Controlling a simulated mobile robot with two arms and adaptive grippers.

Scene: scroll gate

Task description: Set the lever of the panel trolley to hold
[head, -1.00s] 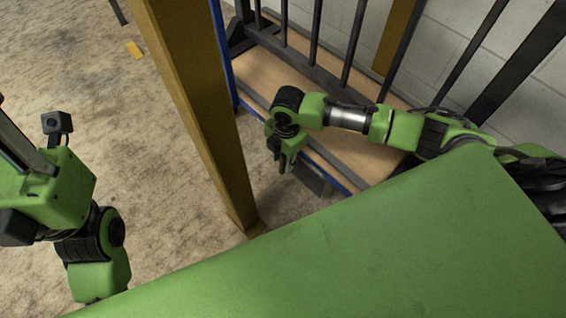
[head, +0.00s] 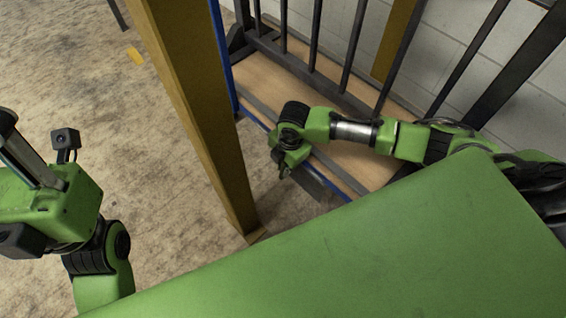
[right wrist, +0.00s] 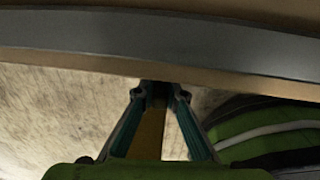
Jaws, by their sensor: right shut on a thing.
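The panel trolley (head: 330,158) has a wood-coloured deck, a blue edge and tall black bars. It stands at the upper right in the head view, and its dark edge (right wrist: 100,33) crosses the top of the right wrist view. My right gripper (head: 284,173) is at the trolley's near side, beside a dark plate (head: 318,184) below the blue edge. In the right wrist view its fingers (right wrist: 159,92) come together at the tips on a small dark thing, seemingly the lever, mostly hidden. Its setting cannot be read. My left arm shows at the left; its fingers are out of view.
A thick yellow-brown post (head: 200,110) stands just left of the trolley and my right gripper. A grey block wall (head: 460,60) is behind the trolley. The concrete floor (head: 110,120) left of the post is mostly clear, with a small yellow mark (head: 136,56).

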